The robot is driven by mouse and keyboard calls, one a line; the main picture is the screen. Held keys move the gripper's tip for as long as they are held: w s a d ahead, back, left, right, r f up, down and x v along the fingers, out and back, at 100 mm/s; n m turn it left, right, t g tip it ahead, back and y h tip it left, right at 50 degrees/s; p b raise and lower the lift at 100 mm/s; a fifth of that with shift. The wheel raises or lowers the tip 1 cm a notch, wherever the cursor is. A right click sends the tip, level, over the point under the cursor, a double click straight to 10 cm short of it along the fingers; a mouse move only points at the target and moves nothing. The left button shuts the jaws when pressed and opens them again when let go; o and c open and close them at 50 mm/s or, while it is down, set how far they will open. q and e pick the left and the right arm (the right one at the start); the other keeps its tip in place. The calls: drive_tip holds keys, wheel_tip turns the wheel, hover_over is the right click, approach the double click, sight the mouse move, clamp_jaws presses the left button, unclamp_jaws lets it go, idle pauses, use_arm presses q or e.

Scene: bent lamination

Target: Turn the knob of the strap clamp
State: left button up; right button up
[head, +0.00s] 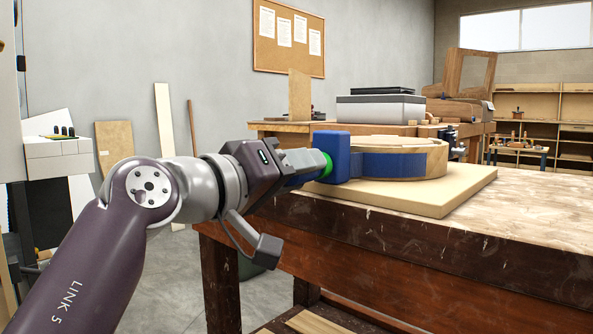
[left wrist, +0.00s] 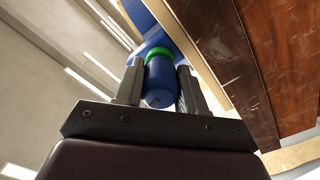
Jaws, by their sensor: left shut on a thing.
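The strap clamp (head: 338,157) has a blue block at the near left of a round wooden form (head: 437,160). Its blue strap (head: 395,164) runs around the form's side. The clamp's knob is blue with a green collar and shows between my fingers in the left wrist view (left wrist: 160,82). My left gripper (head: 308,163) reaches in from the left and is shut on the knob, one finger on each side. In the head view the fingers hide most of the knob. My right gripper is not in view.
The form rests on a pale board (head: 455,192) on a worn wooden workbench (head: 540,215). The bench's front edge lies close beneath my left wrist. Behind stand another bench with a grey box (head: 380,108) and a wooden frame (head: 468,72). The bench top at right is clear.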

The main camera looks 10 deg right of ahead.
use_arm(q)
drive_tip(key=shift+w+f, duration=0.1)
idle(0.3)
drive_tip(key=o, duration=1.1)
drive_tip(key=shift+c, duration=0.2)
